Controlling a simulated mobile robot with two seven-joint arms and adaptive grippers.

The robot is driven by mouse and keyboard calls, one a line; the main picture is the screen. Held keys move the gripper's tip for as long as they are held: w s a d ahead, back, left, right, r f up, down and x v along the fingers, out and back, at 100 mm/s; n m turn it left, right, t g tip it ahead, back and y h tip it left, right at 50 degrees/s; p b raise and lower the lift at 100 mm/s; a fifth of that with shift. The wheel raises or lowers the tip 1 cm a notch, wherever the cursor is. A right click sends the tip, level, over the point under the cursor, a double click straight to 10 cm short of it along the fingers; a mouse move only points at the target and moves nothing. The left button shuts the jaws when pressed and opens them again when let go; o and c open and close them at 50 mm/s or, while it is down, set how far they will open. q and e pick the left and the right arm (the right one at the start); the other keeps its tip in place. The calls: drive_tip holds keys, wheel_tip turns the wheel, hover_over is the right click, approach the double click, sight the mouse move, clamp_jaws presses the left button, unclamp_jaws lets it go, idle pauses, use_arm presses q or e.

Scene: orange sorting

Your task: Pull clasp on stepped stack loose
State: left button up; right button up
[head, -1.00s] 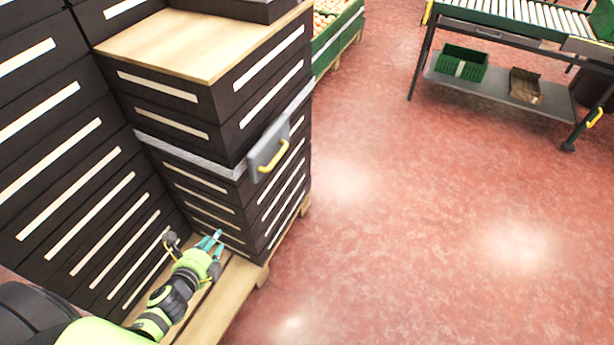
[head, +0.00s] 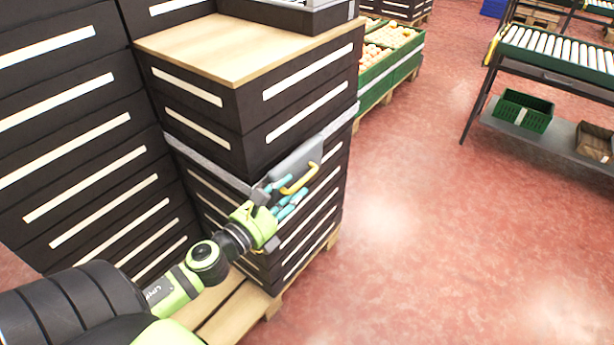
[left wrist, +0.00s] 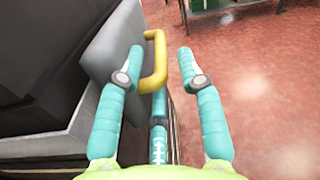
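The clasp is a grey plate (head: 295,160) with a yellow handle (head: 300,180), at the corner of the stepped stack (head: 255,120) of dark crates. A grey strap (head: 205,162) runs from it around the stack. My left gripper (head: 284,196) is at the clasp, its teal fingers spread. In the left wrist view the yellow handle (left wrist: 156,62) stands between the open fingers, nearer the left one, and the grey plate (left wrist: 112,48) lies to the left. I cannot tell whether a finger touches the handle. My right gripper is not in view.
The stack stands on a wooden pallet (head: 228,318). Taller dark crates (head: 75,150) rise on the left. Green crates of oranges (head: 392,60) are behind. A roller conveyor (head: 560,55) with a green basket (head: 523,110) on its shelf stands at right. The red floor between is clear.

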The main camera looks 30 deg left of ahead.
sight(312, 172)
use_arm(q)
drive_tip(key=shift+w+d, duration=0.2)
drive_tip(key=shift+w, duration=2.3)
clamp_jaws()
